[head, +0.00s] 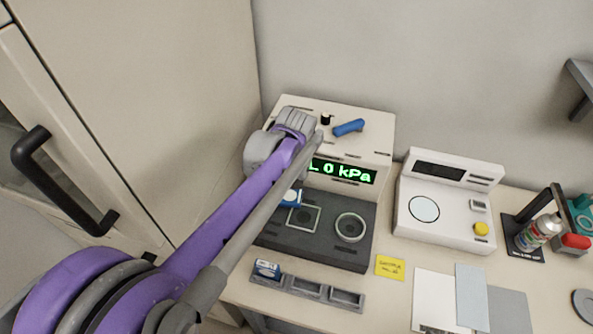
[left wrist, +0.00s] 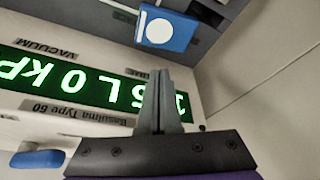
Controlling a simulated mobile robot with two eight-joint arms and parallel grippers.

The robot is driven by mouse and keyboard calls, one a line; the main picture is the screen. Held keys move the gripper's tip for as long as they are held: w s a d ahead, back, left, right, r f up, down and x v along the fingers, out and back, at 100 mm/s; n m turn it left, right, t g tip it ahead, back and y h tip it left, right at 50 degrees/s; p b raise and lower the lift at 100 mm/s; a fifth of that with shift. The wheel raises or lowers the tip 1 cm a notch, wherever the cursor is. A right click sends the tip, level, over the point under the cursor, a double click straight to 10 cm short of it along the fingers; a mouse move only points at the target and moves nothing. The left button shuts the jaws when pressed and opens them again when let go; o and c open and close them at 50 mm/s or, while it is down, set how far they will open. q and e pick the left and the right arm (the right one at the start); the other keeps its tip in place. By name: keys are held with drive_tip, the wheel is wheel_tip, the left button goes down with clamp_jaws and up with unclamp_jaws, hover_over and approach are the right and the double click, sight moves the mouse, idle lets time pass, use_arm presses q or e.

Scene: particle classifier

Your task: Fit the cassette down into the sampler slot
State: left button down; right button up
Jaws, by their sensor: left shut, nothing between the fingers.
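A blue cassette with a white round face (head: 292,198) is at the back left of the dark sampler deck (head: 320,250), partly hidden by my arm in the head view. It also shows in the left wrist view (left wrist: 168,28), beyond my fingertips. I cannot tell whether it is seated in a slot. A square grey-framed opening (head: 303,218) lies just in front of it. My left gripper (left wrist: 160,76) is shut and empty, apart from the cassette, close to the green display. In the head view my own arm hides its fingers. My right gripper is not in view.
The white housing with the green display (head: 343,171) rises behind the deck. A round ring (head: 351,227) is on the deck's right. A rack (head: 308,288) in front holds another blue-white piece (head: 267,269). A white instrument (head: 447,205) stands right. A cabinet (head: 150,90) bounds the left.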

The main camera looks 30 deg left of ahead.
use_arm(q)
drive_tip(key=x, duration=0.8)
drive_tip(key=shift+b, duration=0.3)
drive_tip(key=s+d, duration=1)
drive_tip(key=d, duration=0.1)
drive_tip(key=shift+s+p, duration=0.15)
drive_tip(key=shift+p, duration=0.25)
drive_tip(key=shift+r, duration=0.1)
